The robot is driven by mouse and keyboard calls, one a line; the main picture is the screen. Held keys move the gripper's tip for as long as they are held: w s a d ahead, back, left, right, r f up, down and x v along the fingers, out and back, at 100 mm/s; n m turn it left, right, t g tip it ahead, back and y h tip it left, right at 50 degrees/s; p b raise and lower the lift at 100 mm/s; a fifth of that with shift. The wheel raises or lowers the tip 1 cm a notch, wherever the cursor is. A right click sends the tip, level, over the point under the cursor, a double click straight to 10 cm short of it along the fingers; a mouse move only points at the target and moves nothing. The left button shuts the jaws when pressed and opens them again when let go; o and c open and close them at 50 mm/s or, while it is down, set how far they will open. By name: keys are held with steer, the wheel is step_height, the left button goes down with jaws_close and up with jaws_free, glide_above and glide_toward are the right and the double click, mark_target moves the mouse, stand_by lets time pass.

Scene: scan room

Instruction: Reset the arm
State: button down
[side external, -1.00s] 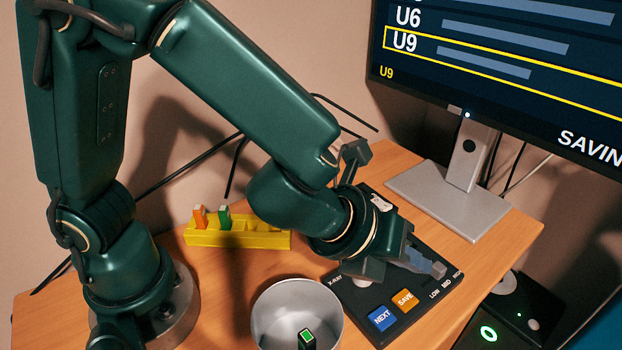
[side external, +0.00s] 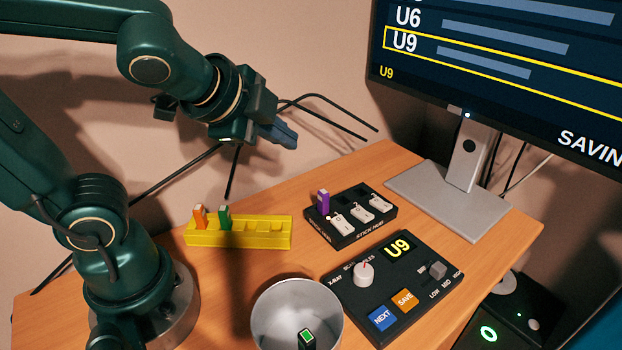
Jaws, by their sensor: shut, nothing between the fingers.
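My gripper (side external: 284,135) is raised well above the table, over the area behind the yellow holder, with its fingers pointing right. It is shut and empty. The control panel (side external: 398,290) lies on the table with a white knob (side external: 363,273), a grey slider (side external: 432,272), a blue NEXT button (side external: 382,317), an orange SAVE button (side external: 406,300) and a small display reading U9 (side external: 398,248). The monitor (side external: 500,70) has its U9 row outlined in yellow and shows text starting "SAVIN", cut off at the edge.
A yellow holder (side external: 240,240) carries an orange stick (side external: 199,217) and a green stick (side external: 224,217). A black stick hub (side external: 345,240) holds a purple stick (side external: 323,202). A metal bin (side external: 270,310) stands in front with a dark, green-topped stick (side external: 306,338).

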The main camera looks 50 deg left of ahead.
steer(key=s+d+f+n+g+h, duration=0.2)
steer(key=s+d+f+n+g, duration=0.1)
steer(key=s+n, duration=0.6)
steer(key=shift+d+f+n+h, duration=0.25)
steer(key=shift+n+h, duration=0.15)
steer(key=shift+n, duration=0.5)
